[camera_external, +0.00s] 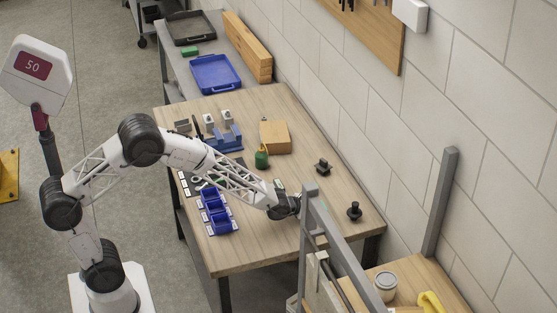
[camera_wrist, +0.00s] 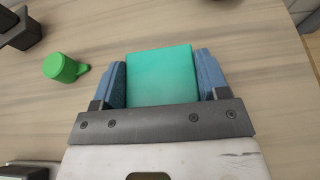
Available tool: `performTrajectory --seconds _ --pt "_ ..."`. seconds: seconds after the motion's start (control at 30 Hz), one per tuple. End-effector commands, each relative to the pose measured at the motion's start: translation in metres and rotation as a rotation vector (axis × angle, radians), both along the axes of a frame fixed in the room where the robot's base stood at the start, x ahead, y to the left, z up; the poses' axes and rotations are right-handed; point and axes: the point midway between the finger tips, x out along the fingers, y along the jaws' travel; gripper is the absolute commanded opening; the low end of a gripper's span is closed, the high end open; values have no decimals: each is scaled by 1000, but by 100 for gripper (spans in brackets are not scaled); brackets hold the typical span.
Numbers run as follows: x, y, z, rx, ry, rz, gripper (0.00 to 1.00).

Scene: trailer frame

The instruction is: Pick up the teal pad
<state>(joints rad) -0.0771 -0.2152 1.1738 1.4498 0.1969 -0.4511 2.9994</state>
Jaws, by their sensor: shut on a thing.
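The teal pad (camera_wrist: 162,76) is a flat-faced, square teal block in the middle of the wrist view. My gripper (camera_wrist: 162,85) has its two blue fingers against the pad's left and right sides and is shut on it. The wood-grain table top shows around the pad; I cannot tell whether the pad touches it. In the external view my gripper (camera_external: 290,205) is low over the front right part of the table, next to a grey post. The pad is too small and too covered there to make out clearly.
A green bottle-like thing (camera_wrist: 60,67) stands left of the gripper; it also shows in the external view (camera_external: 261,158). Blue bins (camera_external: 214,212), a cardboard box (camera_external: 275,137) and black knobs (camera_external: 354,211) are on the table (camera_external: 258,248). A grey post (camera_external: 308,225) rises close to my gripper.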

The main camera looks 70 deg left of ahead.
Motion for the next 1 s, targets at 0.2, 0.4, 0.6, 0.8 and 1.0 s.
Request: performTrajectory --seconds 0.2,0.4,0.6,0.8,1.0 --pt "0 0 6 0 -1 0 43" --pt "0 0 23 1 -1 0 43" --pt "-11 -1 37 -1 -1 0 43" --pt "-37 -2 39 0 0 0 43" --pt "-67 -4 42 0 0 0 43"
